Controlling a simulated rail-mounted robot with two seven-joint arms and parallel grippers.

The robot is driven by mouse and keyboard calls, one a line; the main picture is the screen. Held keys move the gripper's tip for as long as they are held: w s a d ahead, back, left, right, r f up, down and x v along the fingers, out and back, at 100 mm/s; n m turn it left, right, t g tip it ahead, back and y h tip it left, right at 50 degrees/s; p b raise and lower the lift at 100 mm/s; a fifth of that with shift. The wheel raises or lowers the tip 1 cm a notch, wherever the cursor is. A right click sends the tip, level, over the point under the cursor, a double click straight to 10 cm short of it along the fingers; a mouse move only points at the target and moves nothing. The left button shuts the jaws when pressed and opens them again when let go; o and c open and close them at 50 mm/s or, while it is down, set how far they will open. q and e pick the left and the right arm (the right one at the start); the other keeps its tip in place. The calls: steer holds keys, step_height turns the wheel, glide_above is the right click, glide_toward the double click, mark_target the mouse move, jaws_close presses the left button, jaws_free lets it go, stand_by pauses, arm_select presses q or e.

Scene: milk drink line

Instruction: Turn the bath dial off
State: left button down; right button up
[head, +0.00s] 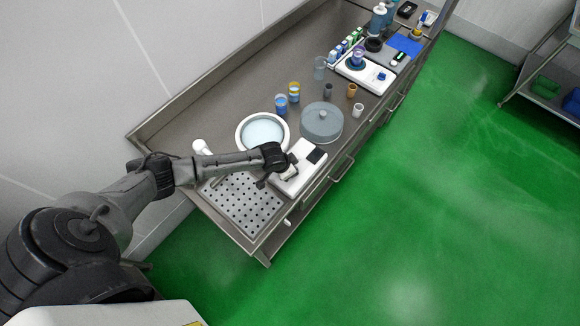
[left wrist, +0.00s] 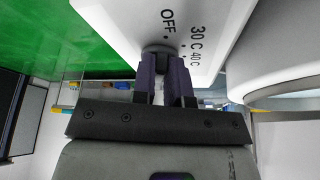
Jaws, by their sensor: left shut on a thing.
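The bath dial (left wrist: 158,48) is a grey round knob on a white control panel (left wrist: 120,15) marked OFF, 30 C and 40 C. My left gripper (left wrist: 165,62) is shut on the dial, with its two dark fingers on either side of it. The dial's pointer is hidden by the fingers, so I cannot tell its setting. In the head view my left gripper (head: 284,180) is at the front of the white control box (head: 314,170), beside the round white water bath (head: 240,136). My right gripper is not in view.
A grey round lidded vessel (head: 322,122) stands behind the control box. A perforated drain plate (head: 240,202) lies at the near end of the steel counter. Several cups and small jars, including a blue one (head: 281,104), stand farther back.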

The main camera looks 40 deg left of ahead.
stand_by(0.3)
arm_select(q)
steer(key=c, duration=1.1)
jaws_free()
steer(key=shift+c, duration=0.2)
steer(key=shift+s+r, duration=0.1)
steer(key=shift+r, duration=0.15)
steer(key=v, duration=1.3)
steer(key=shift+s+r, duration=0.15)
